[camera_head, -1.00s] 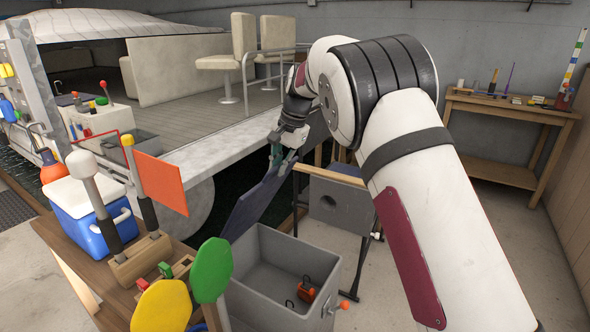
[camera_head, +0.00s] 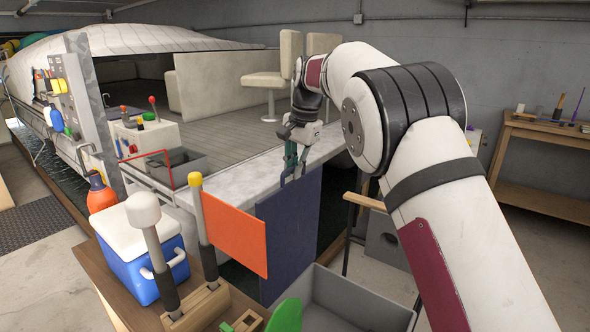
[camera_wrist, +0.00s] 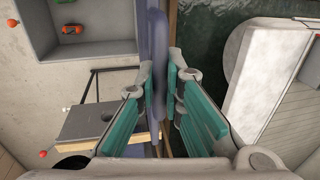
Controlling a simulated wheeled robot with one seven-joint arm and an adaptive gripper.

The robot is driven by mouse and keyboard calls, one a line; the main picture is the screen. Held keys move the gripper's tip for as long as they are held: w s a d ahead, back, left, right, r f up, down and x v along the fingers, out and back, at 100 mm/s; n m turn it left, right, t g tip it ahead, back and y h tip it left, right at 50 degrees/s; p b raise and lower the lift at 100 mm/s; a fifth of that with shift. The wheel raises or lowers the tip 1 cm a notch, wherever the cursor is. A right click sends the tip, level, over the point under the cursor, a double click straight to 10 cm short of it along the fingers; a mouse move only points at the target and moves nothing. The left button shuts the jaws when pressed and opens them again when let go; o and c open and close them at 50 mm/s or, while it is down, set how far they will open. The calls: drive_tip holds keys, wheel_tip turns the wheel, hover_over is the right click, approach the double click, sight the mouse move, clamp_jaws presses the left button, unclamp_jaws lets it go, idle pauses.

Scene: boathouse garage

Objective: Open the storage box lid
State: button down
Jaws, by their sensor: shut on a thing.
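The storage box (camera_head: 372,304) is a grey open-topped bin at the bottom of the head view, partly cut off by the frame edge. Its dark blue lid (camera_head: 290,232) stands about upright at the box's far left side. My gripper (camera_head: 292,172) is shut on the lid's upper edge. In the wrist view, the lid (camera_wrist: 156,30) shows edge-on between the teal fingers of my gripper (camera_wrist: 161,78). The box interior (camera_wrist: 92,42) shows there at upper left, with orange and green items inside. The lid's hinge is hidden.
An orange panel (camera_head: 234,233) on a post stands just left of the lid. A blue cooler (camera_head: 145,262) sits on the wooden bench. The boat deck (camera_head: 225,133) lies behind the lid. A grey stand (camera_head: 388,242) is to the right.

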drive_tip(key=shift+w+a, duration=0.1)
drive_tip(key=c, duration=1.7)
unclamp_jaws()
drive_tip(key=shift+r, duration=0.1)
drive_tip(key=shift+s+d+r, duration=0.25)
drive_tip(key=shift+d+r, duration=0.05)
drive_tip(key=shift+r, duration=1.65)
drive_tip(key=shift+s+d+r, duration=0.25)
drive_tip(key=shift+d+r, duration=0.1)
drive_tip(key=shift+r, duration=1.55)
drive_tip(key=shift+s+d+r, duration=0.25)
drive_tip(key=shift+d+r, duration=0.05)
drive_tip(key=shift+r, duration=1.65)
